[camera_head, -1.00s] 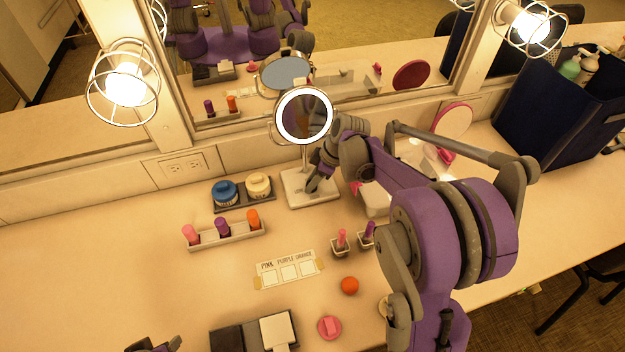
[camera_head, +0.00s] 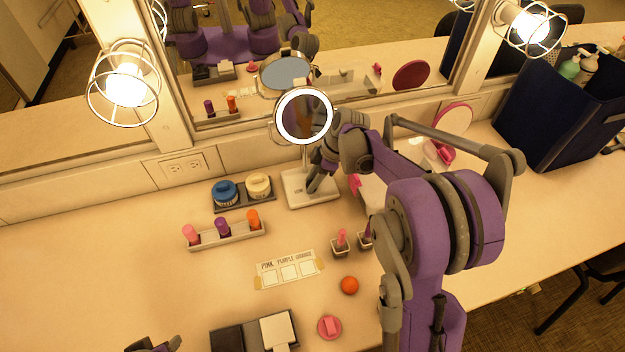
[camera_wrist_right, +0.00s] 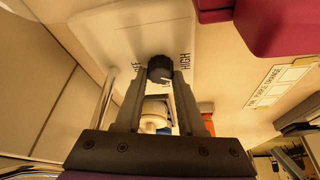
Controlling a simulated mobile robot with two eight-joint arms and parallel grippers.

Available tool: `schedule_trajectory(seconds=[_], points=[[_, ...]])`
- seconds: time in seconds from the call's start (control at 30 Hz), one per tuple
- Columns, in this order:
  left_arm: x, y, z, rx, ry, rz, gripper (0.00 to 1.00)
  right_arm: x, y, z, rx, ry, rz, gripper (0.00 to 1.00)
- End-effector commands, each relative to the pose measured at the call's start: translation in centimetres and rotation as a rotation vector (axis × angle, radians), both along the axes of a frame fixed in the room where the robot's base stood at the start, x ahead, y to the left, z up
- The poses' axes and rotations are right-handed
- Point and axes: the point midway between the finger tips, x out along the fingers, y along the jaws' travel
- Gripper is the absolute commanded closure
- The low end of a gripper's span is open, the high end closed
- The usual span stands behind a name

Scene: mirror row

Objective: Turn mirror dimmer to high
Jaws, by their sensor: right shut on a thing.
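The ring-lit mirror (camera_head: 303,115) stands upright on a white base (camera_head: 298,198) at the back of the counter. In the right wrist view, the base (camera_wrist_right: 110,40) carries a small black dimmer knob (camera_wrist_right: 159,68) with markings around it, and "HIGH" reads to its right. My right gripper (camera_head: 314,186) is down at the base; in the wrist view its fingers (camera_wrist_right: 160,82) are shut on the knob from both sides. The knob is hidden in the head view by the gripper. A small part of my left gripper (camera_head: 153,346) shows at the bottom left edge; its jaws are unclear.
Left of the base are a blue jar and a cream jar on a dark tray (camera_head: 230,208), and a lipstick rack (camera_head: 190,246). A labelled card (camera_head: 286,270), an orange ball (camera_head: 349,285) and a pink compact (camera_head: 329,327) lie in front. A dark blue bin (camera_head: 530,125) stands at right.

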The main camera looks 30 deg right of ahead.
Motion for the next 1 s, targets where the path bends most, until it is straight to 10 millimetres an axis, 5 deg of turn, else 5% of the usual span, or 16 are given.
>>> schedule_trajectory(seconds=[0.2,0.57,1.0], points=[[0.0,0.0,0.0,0.000,0.000,0.000,0.50,0.0,0.0,0.0,-0.002,0.001,-0.001,0.31],[0.0,0.0,0.1,0.000,0.000,0.000,0.50,-0.1,-0.3,0.7,-0.001,0.000,-0.002,0.31],[0.1,0.0,0.8,0.000,-0.003,0.000,0.50,-1.7,-3.0,8.2,-0.001,0.000,-0.002,0.31]])
